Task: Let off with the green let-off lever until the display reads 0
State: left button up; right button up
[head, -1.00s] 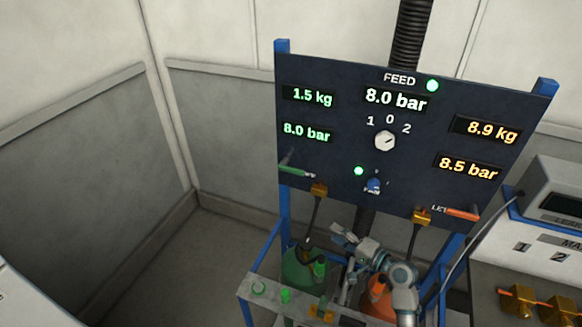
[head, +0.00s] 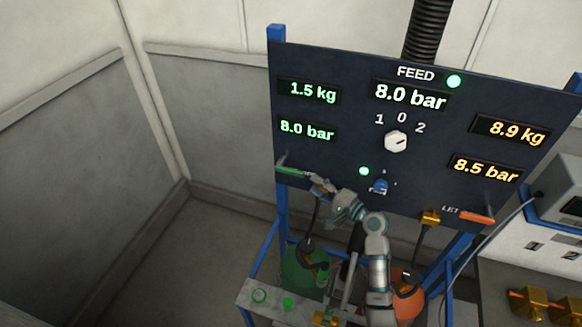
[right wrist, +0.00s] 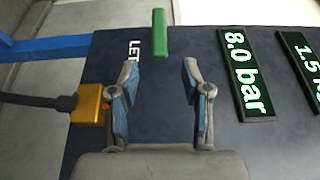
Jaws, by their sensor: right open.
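The green let-off lever (head: 292,171) sticks out at the lower left of the dark panel (head: 340,120). In the right wrist view the green lever (right wrist: 160,33) lies just beyond and between my fingertips, apart from them. My right gripper (head: 318,183) is open and empty, just right of the lever; its spread fingers show in the right wrist view (right wrist: 160,75). The green pressure display (head: 307,130) above the lever reads 8.0 bar; it also shows in the right wrist view (right wrist: 245,73). The green weight display (head: 313,92) reads 1.5 kg. My left gripper is not in view.
An orange lever (head: 477,217) sits at the panel's lower right, by a brass fitting (head: 430,217). The selector knob (head: 396,141) and blue knob (head: 380,186) are mid-panel. A brass fitting with a hose (right wrist: 88,104) is close left of my fingers. Green (head: 303,268) and orange bottles stand below.

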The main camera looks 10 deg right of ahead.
aim_at(291, 170)
jog(key=p+x, duration=0.1)
jog(key=x, duration=1)
jog(key=shift+s, duration=0.1)
jog(key=shift+w+a, duration=0.3)
jog(key=shift+w, duration=0.05)
jog(key=shift+d, duration=0.25)
jog(key=c, duration=0.4)
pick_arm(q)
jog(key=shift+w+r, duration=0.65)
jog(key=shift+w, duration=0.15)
pick_arm(e)
jog(key=shift+f, duration=0.1)
grip_shut()
